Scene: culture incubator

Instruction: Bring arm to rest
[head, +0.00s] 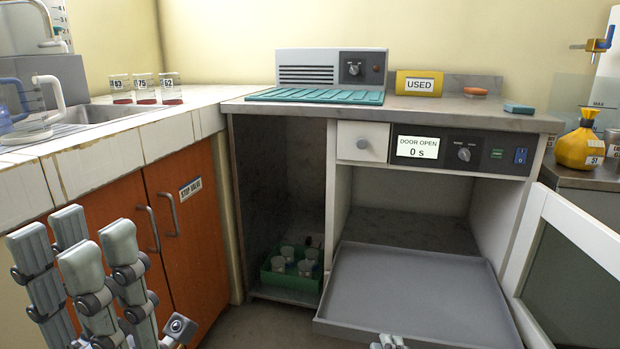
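My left gripper (80,262) is at the lower left, in front of the orange cabinet doors. Its grey fingers point up and stand apart, with nothing between them. Only a small grey tip of what looks like my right gripper (388,342) shows at the bottom edge, over the front of the pulled-out tray. The rest of it is out of frame. The incubator's control panel (460,150) reads "DOOR OPEN 0 s". Its white door (578,228) stands open at the right, and its grey tray (415,288) is slid out and empty.
A green crate (290,281) with several cups sits in the open left compartment. Three labelled jars (145,88) stand by the sink. A yellow "USED" box (419,84) and a teal ribbed mat (316,96) are on the counter. A yellow flask (578,147) stands at the right.

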